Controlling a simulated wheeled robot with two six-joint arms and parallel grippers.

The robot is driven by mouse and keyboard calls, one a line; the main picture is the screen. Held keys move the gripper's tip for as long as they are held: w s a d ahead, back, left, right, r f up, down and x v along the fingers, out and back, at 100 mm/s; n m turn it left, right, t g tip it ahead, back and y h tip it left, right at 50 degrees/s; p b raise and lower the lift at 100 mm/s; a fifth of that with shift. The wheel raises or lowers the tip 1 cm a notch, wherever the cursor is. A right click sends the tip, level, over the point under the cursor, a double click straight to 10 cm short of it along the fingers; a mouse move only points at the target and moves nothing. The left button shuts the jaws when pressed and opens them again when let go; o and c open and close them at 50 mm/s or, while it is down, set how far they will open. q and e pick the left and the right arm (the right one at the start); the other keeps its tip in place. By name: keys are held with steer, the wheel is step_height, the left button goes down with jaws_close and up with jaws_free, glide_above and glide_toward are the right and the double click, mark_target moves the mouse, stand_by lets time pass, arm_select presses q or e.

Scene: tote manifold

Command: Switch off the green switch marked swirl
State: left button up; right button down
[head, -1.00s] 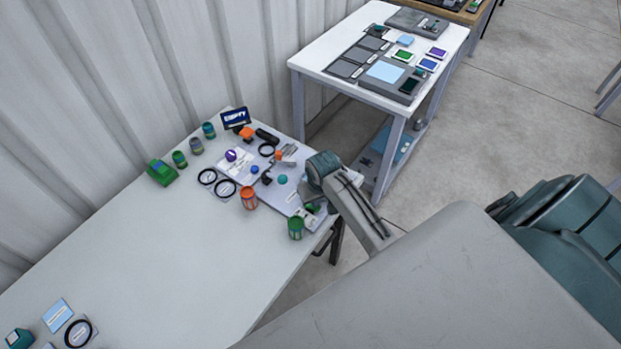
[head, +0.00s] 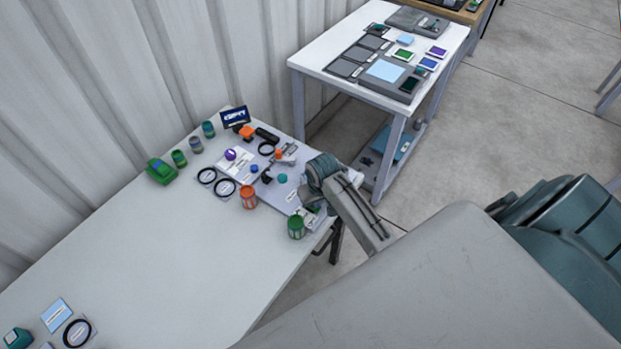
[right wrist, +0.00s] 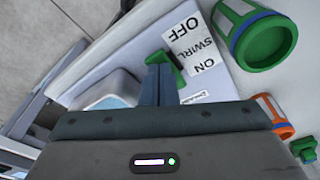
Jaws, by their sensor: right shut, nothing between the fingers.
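The green switch (right wrist: 172,68) sits on a pale panel beside a white label (right wrist: 190,45) reading OFF, SWIRL and ON. My right gripper (right wrist: 158,88) is shut and empty. Its fingertips are right at the green switch and overlap part of it in the right wrist view; I cannot tell whether they touch. In the head view my right arm reaches over the panel's near right corner and largely hides the switch. Which way the switch is set is not clear. My left gripper is not in view.
A green can (head: 296,228) stands close beside the switch; it also shows in the right wrist view (right wrist: 258,38). An orange can (head: 248,197) stands further left. The panel (head: 290,205) holds other controls. The table's (head: 170,265) middle is clear.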

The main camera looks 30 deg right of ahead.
steer(key=shift+r+p, duration=0.85)
steer(key=shift+r, duration=2.7)
